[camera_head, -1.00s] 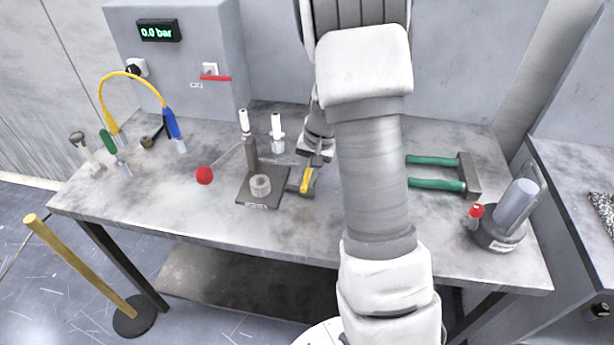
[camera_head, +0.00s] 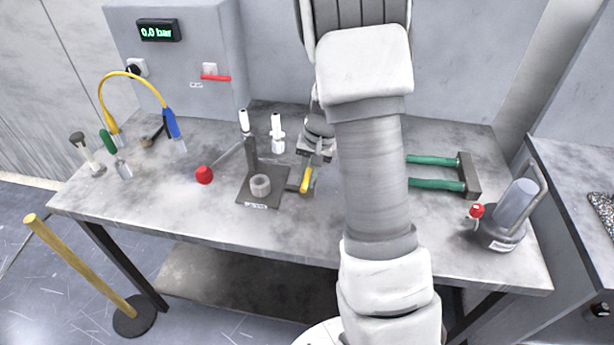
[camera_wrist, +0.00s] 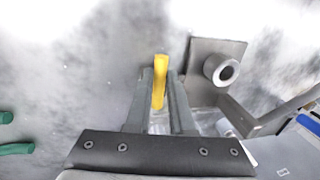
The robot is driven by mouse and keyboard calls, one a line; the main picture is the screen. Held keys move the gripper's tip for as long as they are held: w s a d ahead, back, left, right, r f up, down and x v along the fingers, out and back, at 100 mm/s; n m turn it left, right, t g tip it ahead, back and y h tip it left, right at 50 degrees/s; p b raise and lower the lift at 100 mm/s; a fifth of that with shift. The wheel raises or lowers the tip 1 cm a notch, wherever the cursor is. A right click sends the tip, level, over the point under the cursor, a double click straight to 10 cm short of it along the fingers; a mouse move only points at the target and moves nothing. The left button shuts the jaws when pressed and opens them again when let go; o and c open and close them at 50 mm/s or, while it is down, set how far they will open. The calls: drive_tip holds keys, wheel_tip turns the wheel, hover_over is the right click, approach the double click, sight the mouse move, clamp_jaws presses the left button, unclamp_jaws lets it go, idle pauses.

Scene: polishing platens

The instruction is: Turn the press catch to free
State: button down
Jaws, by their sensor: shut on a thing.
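The press (camera_head: 250,170) stands on the bench left of my arm, with a dark base plate, an upright column and a pale ring-shaped cup on the plate. Its red-knobbed lever (camera_head: 204,175) reaches out to the left. The yellow press catch (camera_head: 305,180) sits at the right side of the press base. In the wrist view the yellow catch (camera_wrist: 159,80) lies between my two fingers. My gripper (camera_wrist: 160,92) is shut on it. The cup (camera_wrist: 221,70) shows right of my gripper in the wrist view. The catch's pivot is hidden.
Two white-topped bottles (camera_head: 277,133) stand behind the press. A green-handled tool (camera_head: 440,185) lies right of my arm, near a grey cylinder on a round base (camera_head: 515,205). A yellow-blue hose (camera_head: 130,76) arches at the left. The bench front is clear.

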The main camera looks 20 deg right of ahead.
drive_tip(key=shift+s+d+n+b, duration=0.1)
drive_tip(key=shift+d+n+b, duration=0.3)
drive_tip(key=shift+n+b, duration=0.6)
drive_tip(key=n, duration=0.2)
drive_tip(key=d+n+g+b, duration=0.1)
drive_tip(key=shift+d+n, duration=0.1)
drive_tip(key=shift+n, duration=0.3)
drive_tip(key=shift+w+d+r+n+g, duration=0.1)
drive_tip(key=shift+d+n+g, duration=0.2)
drive_tip(key=shift+n, duration=0.75)
drive_tip(key=shift+w+d+f+n+g, duration=0.1)
drive_tip(key=shift+d+n, duration=0.3)
drive_tip(key=shift+n, duration=0.6)
drive_tip(key=shift+w+d+r+n+g, duration=0.1)
drive_tip(key=shift+d+n+g, duration=0.2)
drive_tip(key=shift+n, duration=0.75)
drive_tip(key=c, duration=0.8)
unclamp_jaws()
